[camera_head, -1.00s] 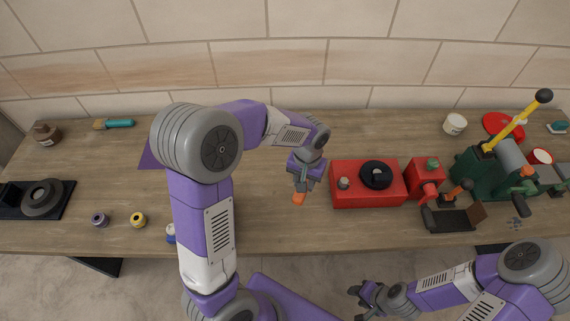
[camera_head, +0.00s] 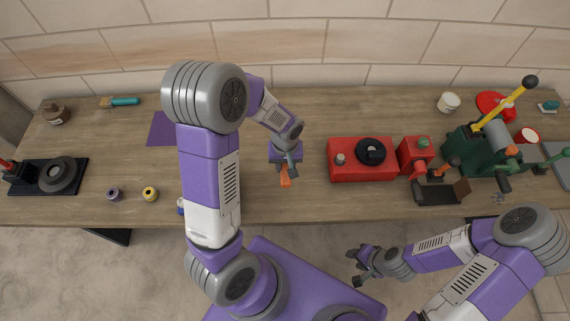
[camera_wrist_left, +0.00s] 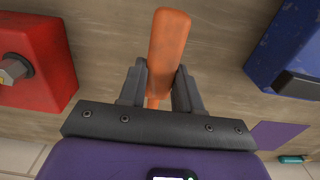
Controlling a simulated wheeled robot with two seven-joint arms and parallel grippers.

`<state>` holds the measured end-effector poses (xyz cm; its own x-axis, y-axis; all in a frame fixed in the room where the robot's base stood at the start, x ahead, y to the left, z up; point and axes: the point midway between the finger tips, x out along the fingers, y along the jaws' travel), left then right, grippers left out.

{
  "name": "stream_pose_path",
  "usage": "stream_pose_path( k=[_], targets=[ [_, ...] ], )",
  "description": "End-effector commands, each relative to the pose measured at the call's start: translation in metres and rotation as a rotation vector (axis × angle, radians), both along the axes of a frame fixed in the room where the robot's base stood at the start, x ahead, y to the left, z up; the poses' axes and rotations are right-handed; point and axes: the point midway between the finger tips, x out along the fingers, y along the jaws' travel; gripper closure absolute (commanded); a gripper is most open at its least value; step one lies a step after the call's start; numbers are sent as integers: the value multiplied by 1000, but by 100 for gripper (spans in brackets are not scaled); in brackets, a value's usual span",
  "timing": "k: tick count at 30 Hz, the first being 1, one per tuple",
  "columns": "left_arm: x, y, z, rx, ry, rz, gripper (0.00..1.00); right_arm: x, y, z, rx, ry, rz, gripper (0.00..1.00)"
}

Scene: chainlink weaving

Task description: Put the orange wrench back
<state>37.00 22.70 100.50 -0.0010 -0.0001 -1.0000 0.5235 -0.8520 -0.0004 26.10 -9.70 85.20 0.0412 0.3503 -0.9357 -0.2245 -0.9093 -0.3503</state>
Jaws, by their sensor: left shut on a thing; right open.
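The orange wrench (camera_head: 286,176) is in my left gripper (camera_head: 285,167), above the wooden table and left of the red box. In the left wrist view my left gripper (camera_wrist_left: 159,88) is shut on the orange wrench (camera_wrist_left: 169,45), whose broad orange end points away from the palm. My right gripper (camera_head: 361,264) is open and empty, off the front edge of the table.
A red box with a black round knob (camera_head: 345,173) stands right of my left gripper, with a green and red machine (camera_head: 477,151) further right. A purple mat (camera_head: 162,128) lies at the left. The left wrist view also shows a blue block (camera_wrist_left: 285,45). Bare table (camera_head: 310,112) lies behind the red box.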

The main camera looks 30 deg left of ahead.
Motion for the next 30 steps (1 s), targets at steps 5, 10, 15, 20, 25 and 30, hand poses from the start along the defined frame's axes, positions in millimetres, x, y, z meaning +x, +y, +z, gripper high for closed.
stream_pose_path(
  k=[5,10,15,20,25,30],
  targets=[
    [0,0,-22,0,1,-1,100,0,0,-2,0,0,0,57],
    [-1,0,-47,1,4,0,100,0,0,-4,0,0,0,57],
    [0,0,-66,1,1,-1,100,0,0,-5,0,0,0,57],
    [0,0,-68,0,-1,-1,100,0,0,-5,0,0,0,57],
    [0,0,-69,0,-1,-1,100,0,0,-7,0,0,0,57],
    [0,0,-71,0,-1,-1,55,0,0,-9,0,0,0,57]
  ],
)
